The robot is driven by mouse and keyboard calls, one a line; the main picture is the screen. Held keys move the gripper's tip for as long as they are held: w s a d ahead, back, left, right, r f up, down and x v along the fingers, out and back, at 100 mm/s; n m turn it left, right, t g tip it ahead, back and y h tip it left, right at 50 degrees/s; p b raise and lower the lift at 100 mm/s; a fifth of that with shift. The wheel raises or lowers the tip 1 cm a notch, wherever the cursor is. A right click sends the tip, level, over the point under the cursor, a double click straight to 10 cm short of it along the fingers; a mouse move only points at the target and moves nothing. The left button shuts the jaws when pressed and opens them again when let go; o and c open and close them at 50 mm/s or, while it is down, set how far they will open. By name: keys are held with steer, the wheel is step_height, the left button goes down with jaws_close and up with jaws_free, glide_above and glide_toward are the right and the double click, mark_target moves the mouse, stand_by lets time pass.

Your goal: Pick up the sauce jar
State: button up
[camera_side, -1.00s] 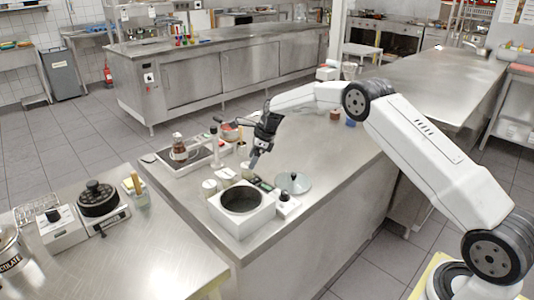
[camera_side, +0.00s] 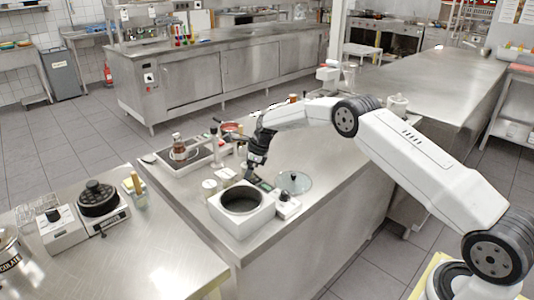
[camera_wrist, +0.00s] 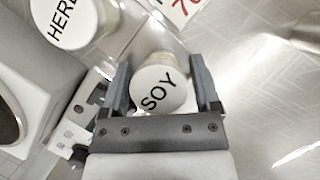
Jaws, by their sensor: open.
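A jar with a round white lid marked SOY (camera_wrist: 160,88) stands between the two fingers of my gripper (camera_wrist: 162,72) in the wrist view. The gripper is open, with a finger on either side of the lid; I cannot tell whether either touches it. In the side view my gripper (camera_side: 251,177) is low over the steel counter, just behind the white cooker, and largely hides this jar. A second jar, its white lid marked HERB and cut off by the frame edge (camera_wrist: 62,20), stands to the upper left in the wrist view.
The white cooker (camera_side: 262,213) with a dark round opening stands in front of my gripper. A glass lid (camera_side: 293,182) lies to the right. A tray with bottles (camera_side: 197,158) is at the back left. The counter's right side is mostly clear.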

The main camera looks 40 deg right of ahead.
mark_target(245, 165)
jaws_close()
stand_by(0.3)
steer(key=shift+r, duration=0.15)
steer(key=shift+r, duration=1.55)
steer(key=s+r, duration=0.1)
steer(key=r, duration=0.1)
steer(key=s+r, duration=0.4)
steer(key=shift+s+a, duration=0.2)
steer(key=shift+a, duration=0.05)
steer(key=s+r, duration=0.3)
steer(key=s, duration=0.5)
steer(key=shift+s+a+r, duration=0.3)
steer(key=shift+a, duration=0.05)
